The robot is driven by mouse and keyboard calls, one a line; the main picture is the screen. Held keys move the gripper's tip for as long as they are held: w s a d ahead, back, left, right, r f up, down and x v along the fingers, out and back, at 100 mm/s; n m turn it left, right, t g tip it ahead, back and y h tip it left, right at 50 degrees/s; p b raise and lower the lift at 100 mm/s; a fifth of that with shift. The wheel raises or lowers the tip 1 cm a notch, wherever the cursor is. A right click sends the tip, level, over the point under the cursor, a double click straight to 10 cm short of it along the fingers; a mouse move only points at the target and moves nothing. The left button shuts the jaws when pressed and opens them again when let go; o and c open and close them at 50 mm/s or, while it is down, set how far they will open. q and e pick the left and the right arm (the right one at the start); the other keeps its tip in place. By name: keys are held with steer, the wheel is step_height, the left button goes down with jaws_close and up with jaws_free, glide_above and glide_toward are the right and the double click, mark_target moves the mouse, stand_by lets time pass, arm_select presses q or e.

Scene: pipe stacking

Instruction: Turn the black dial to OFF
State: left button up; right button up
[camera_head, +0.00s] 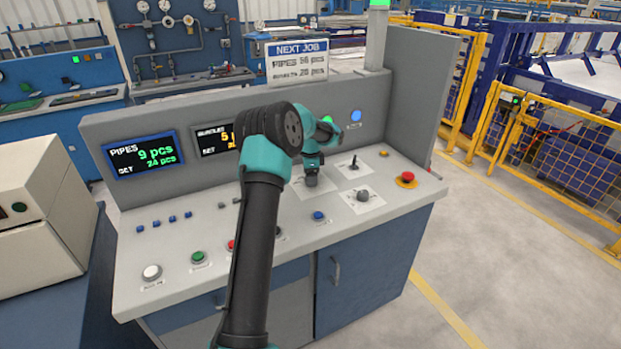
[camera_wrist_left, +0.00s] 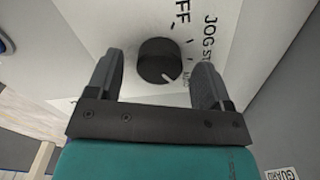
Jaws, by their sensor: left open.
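The black dial (camera_wrist_left: 158,60) is a round knob on a white label plate of the console, between the open fingers of my left gripper (camera_wrist_left: 158,64) in the left wrist view. Gaps show on both sides of the knob. Its white pointer line faces lower right in that view, away from the letters "FF" at the top. The small lettering by the pointer is hard to read. In the head view my left gripper (camera_head: 312,167) points down over the plate, and the dial there is mostly hidden by the gripper. My right gripper is not in view.
Close to the gripper on the console (camera_head: 200,225) are a small lever (camera_head: 354,162), another grey knob (camera_head: 362,195), a blue button (camera_head: 319,216) and a red emergency button (camera_head: 407,176). The upright back panel with the pipes display (camera_head: 145,154) stands behind.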

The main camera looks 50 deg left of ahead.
arm_select(q)
steer(key=shift+f, duration=0.45)
steer(key=c, duration=0.9)
